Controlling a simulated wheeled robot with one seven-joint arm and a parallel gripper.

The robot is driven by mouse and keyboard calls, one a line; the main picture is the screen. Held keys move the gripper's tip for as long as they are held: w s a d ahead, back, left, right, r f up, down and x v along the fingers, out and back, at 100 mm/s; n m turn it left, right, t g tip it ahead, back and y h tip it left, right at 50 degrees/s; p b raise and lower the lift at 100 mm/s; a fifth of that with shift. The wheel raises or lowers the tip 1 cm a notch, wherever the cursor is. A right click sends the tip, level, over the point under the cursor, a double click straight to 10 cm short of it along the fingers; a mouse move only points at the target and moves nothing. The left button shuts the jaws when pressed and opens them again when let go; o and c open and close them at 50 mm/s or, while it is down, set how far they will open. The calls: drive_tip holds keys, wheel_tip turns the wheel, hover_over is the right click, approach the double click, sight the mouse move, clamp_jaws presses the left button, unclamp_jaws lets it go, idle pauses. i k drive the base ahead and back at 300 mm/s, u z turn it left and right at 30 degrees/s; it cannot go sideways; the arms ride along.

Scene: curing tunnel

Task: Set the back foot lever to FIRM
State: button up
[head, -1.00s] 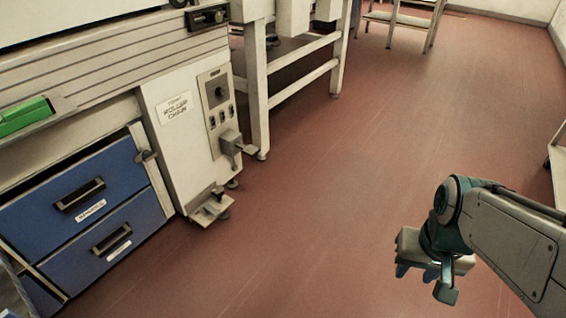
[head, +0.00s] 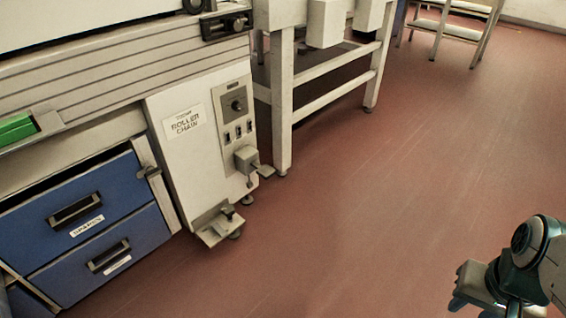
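Two foot levers stick out low on the white panel marked ROLLER CHAIN (head: 186,124). The farther lever (head: 251,162) is a grey block with a flat pedal reaching right, under the control plate. The nearer lever (head: 220,226) sits lower, close to the floor at the panel's near corner. Any FIRM marking is too small to read, so I cannot tell either lever's setting. My gripper (head: 480,290) is at the lower right, partly cut off by the frame edge. It is over open floor, well apart from both levers, and its finger opening is not clear.
The control plate (head: 236,115) carries a knob and switches. Blue drawers (head: 88,208) stand left of the panel. A white frame leg (head: 283,105) stands just beyond the farther lever. The red floor (head: 350,220) right of the panel is clear. A pale step stool (head: 450,28) stands far back.

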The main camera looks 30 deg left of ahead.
sight(216, 228)
drive_tip(key=u, duration=0.35)
drive_tip(key=i, duration=1.25)
drive_tip(key=u, duration=1.55)
drive_tip(key=i, duration=0.7)
drive_tip(key=u, duration=0.75)
